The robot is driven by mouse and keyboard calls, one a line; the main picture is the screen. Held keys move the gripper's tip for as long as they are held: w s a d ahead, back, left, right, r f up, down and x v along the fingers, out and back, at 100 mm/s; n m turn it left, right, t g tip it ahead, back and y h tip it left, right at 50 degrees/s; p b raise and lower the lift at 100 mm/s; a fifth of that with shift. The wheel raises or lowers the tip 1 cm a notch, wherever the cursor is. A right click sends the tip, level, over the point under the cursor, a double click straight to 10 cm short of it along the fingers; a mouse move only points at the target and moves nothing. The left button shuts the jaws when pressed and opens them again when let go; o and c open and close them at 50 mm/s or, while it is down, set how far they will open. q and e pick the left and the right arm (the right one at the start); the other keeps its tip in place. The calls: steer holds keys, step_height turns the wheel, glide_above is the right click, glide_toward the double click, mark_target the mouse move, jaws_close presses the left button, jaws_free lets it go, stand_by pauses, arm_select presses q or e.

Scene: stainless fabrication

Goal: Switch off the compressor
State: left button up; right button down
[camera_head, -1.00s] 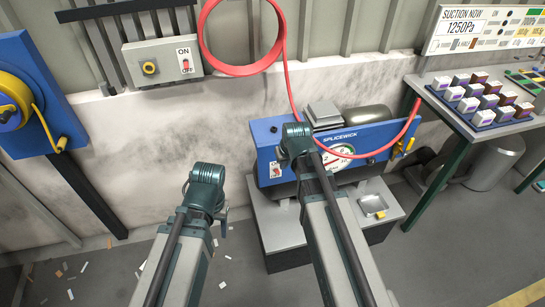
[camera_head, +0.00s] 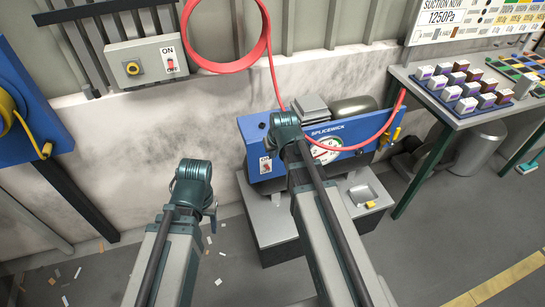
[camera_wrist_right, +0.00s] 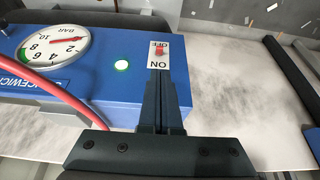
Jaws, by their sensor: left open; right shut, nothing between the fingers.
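The blue compressor (camera_head: 345,133) stands on a grey base by the wall, in the middle of the head view. Its small white ON/OFF plate (camera_head: 266,164) is on the left of its front. In the right wrist view the plate appears upside down, with a red switch (camera_wrist_right: 160,52) between OFF and ON. A green lamp (camera_wrist_right: 122,66) glows beside it. My right gripper (camera_wrist_right: 160,82) is shut and empty, its tips close to the ON end of the plate; I cannot tell if they touch. My left gripper (camera_head: 211,222) is open, low and left.
A red hose (camera_head: 277,85) hangs from a coil to the compressor. A dial gauge (camera_wrist_right: 55,48) is on the compressor's front. A green-legged bench (camera_head: 412,75) with blocks stands right.

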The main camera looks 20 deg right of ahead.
mark_target(268, 168)
steer(key=b+x, duration=1.1)
steer(key=x, duration=0.1)
steer(key=shift+w+f, duration=0.15)
steer(key=shift+f, duration=0.2)
arm_select(q)
step_height(268, 168, down, 12)
steer(key=shift+r, duration=0.2)
